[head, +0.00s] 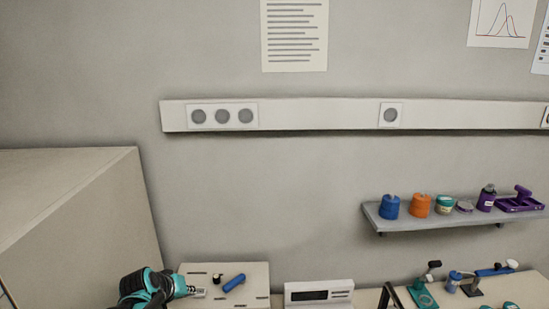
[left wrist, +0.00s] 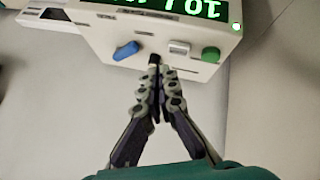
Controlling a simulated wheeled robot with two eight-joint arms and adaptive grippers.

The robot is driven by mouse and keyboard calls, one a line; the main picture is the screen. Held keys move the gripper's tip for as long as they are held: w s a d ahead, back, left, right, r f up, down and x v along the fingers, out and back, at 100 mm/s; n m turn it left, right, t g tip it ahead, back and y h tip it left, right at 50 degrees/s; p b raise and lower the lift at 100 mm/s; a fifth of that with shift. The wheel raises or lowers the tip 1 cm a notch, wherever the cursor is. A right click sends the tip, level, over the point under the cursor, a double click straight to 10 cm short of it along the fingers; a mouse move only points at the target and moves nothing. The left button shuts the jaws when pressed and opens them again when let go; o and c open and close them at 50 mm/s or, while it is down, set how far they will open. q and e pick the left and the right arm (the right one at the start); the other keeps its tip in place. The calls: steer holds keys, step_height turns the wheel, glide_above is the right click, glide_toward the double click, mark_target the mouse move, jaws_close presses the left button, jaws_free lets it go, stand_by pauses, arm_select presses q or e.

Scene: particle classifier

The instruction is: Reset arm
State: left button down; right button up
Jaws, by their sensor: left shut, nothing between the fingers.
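My left gripper (head: 196,291) is at the bottom left of the head view, its teal and black wrist at the lower edge. It is over the front left of a beige box-shaped device (head: 253,291). In the left wrist view, the gripper (left wrist: 155,62) has its two fingers together at the tips, with nothing between them. The tips point at the panel of the device (left wrist: 100,40), between a blue knob (left wrist: 126,51) and a silver switch (left wrist: 179,48). I cannot tell whether they touch it. My right gripper is not in view.
The device has a lit green display (left wrist: 170,6) and a green button (left wrist: 211,54). A white unit with a dark display (head: 319,294) stands right of it. A large beige block (head: 75,220) is at left. A wall shelf (head: 450,221) holds jars and a purple rack (head: 520,203).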

arm_select(q)
steer(key=s+d+f+m+b, duration=0.1)
steer(key=s+d+f+b, duration=0.1)
steer(key=s, duration=0.6)
steer(key=s+d+f+m+y+b, duration=0.1)
steer(key=s+d+f+b, duration=0.2)
steer(key=s, duration=0.6)
steer(key=s+d+f+m+b, duration=0.2)
steer(key=s+d+f+b, duration=0.1)
steer(key=s+f+b, duration=0.3)
steer(key=shift+s+f+g+y, duration=0.3)
steer(key=shift+s+y, duration=0.1)
steer(key=shift+s, duration=0.75)
